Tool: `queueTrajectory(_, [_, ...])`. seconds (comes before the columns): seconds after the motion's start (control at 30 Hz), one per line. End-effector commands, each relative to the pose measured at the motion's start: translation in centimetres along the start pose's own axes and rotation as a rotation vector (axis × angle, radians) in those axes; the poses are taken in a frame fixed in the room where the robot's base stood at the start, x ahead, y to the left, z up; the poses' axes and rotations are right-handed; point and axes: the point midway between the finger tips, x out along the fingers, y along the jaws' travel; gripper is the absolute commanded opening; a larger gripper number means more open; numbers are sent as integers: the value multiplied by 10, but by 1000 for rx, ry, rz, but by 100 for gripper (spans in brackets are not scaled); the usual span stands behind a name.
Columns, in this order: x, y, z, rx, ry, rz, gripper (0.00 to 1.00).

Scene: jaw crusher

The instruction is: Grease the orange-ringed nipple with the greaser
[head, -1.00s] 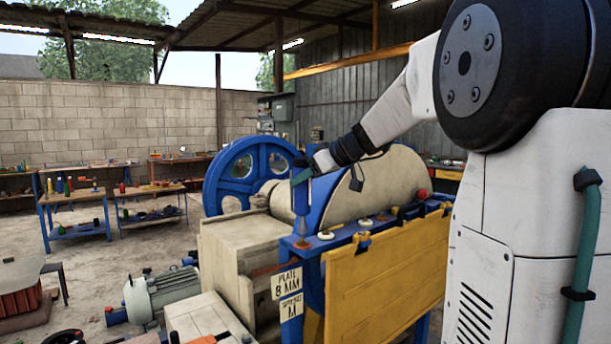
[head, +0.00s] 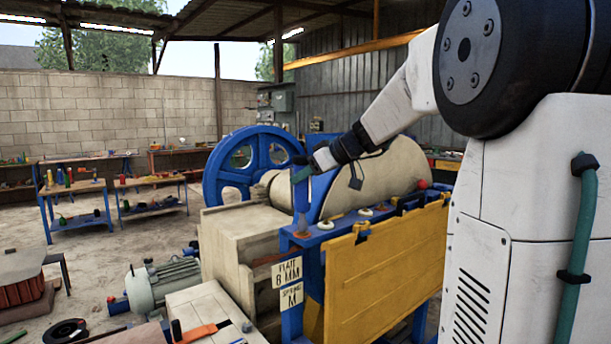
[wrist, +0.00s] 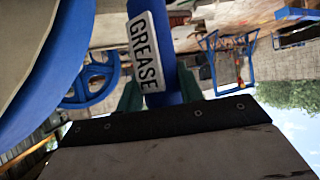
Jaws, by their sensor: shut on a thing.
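The greaser, a blue tube with a white label reading GREASE, fills the upper middle of the wrist view (wrist: 147,52). My gripper (wrist: 160,95) is shut on it, with green fingers on both sides of the tube. In the head view my gripper (head: 302,172) is above the left end of the crusher's blue rail, and the greaser (head: 302,198) hangs roughly upright below it. An orange-brown fitting (head: 301,235) on the rail lies just under the greaser; I cannot tell whether it is the orange-ringed nipple or whether they touch.
Pale round fittings (head: 327,225) stand along the rail beside a yellow panel (head: 388,262). A large cream drum (head: 395,175) and blue flywheel (head: 228,165) are behind. A grey motor (head: 160,290) and pale blocks are at lower left. Open floor lies toward the benches.

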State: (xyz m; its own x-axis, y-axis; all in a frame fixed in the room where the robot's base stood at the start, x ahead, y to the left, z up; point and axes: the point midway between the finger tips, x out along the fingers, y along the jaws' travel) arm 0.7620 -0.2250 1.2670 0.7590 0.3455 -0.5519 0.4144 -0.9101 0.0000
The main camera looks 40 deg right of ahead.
Motion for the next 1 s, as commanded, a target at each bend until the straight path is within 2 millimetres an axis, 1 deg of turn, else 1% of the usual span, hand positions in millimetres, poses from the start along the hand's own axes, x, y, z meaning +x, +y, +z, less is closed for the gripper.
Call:
queueTrajectory(0.47, [1,0,1,-1,2,1,0])
queueTrajectory(1.0, [-8,0,-12,0,2,0,0])
